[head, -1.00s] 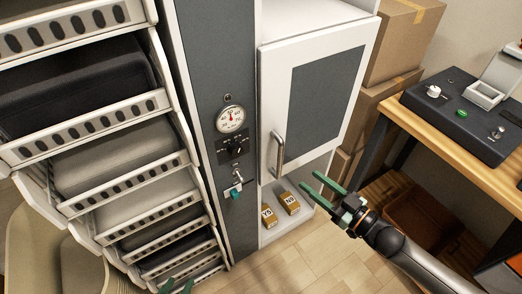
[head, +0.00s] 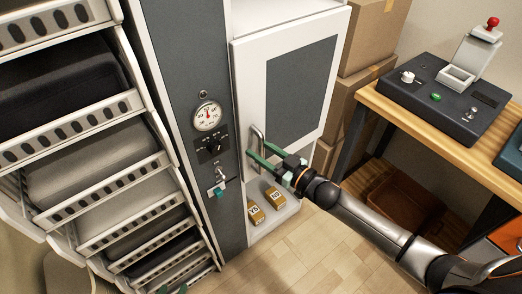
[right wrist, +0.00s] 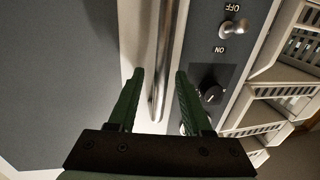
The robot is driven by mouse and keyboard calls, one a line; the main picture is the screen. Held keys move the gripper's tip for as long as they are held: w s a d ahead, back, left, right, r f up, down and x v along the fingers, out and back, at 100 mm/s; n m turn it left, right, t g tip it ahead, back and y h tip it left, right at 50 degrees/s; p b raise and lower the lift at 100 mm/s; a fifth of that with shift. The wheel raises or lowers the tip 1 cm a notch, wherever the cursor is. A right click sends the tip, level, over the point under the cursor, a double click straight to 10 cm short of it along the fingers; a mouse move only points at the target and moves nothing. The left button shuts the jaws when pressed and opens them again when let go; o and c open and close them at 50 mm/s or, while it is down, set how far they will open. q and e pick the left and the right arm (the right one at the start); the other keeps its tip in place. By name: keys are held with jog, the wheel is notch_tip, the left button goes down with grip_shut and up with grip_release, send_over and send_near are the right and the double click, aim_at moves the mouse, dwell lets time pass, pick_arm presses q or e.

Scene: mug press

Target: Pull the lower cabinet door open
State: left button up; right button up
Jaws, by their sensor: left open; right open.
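The cabinet door (head: 306,85) is white-framed with a grey panel, right of the grey control column, and no clear gap shows along its handle side. Its metal bar handle (head: 257,143) stands upright near the lower left corner. My right gripper (head: 253,154) is open at the handle. In the right wrist view the handle (right wrist: 163,60) runs between the two green fingers of the gripper (right wrist: 160,73), with space on both sides; contact cannot be told.
The grey column (head: 186,80) carries a gauge (head: 207,116), a knob and a switch (right wrist: 233,30) close to the handle. Small labelled boxes (head: 275,197) sit on the open shelf below the door. Racks stand left; cartons and a wooden workbench (head: 420,112) stand right.

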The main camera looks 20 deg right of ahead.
grip_shut()
dwell(0.4)
dwell(1.1)
